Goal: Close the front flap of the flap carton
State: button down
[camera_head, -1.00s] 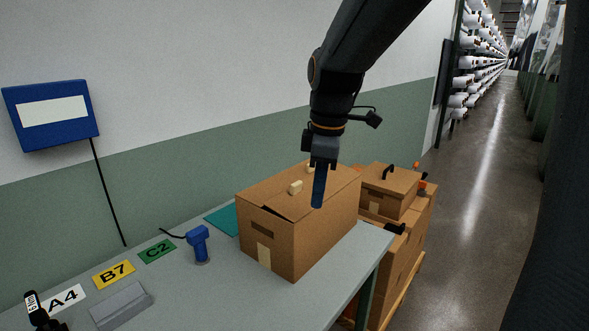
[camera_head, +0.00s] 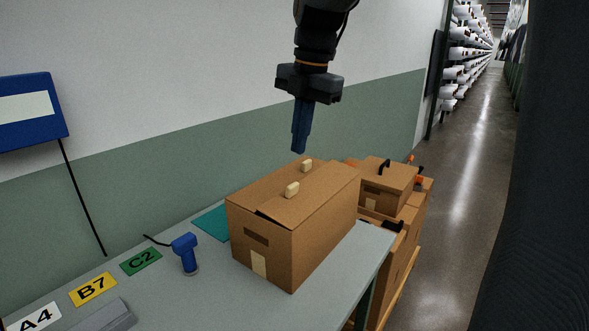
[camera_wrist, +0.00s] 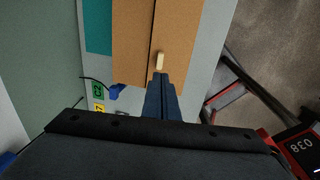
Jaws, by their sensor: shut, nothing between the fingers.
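The flap carton (camera_head: 325,235) is a brown box standing on the grey table. Its top flaps lie nearly flat, the front flap (camera_head: 322,190) on the near side and the back flap (camera_head: 262,188) beyond it. A dark slit shows at the left end of the seam between them. Two cream blocks sit on the top, one nearer (camera_head: 292,189) and one farther (camera_head: 306,166). My gripper (camera_head: 298,151) is shut and empty, pointing down above the carton and apart from it. In the wrist view, the fingers (camera_wrist: 160,78) overlap the carton top (camera_wrist: 130,50), close in the picture to a cream block (camera_wrist: 159,62).
Several brown boxes (camera_head: 385,190) are stacked right of the table. A blue scanner (camera_head: 186,252) and labels C2 (camera_head: 140,261) and B7 (camera_head: 93,289) lie left on the table (camera_head: 240,300). A teal mat (camera_head: 212,223) is behind the carton. The aisle at right is clear.

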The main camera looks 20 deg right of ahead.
aim_at(292, 185)
jog(key=f, duration=0.2)
jog(key=f+p, duration=0.1)
jog(key=f, duration=0.2)
jog(key=w+f+p, duration=0.1)
jog(key=f, duration=0.2)
jog(key=shift+a+f, duration=0.1)
jog(key=shift+a, duration=0.3)
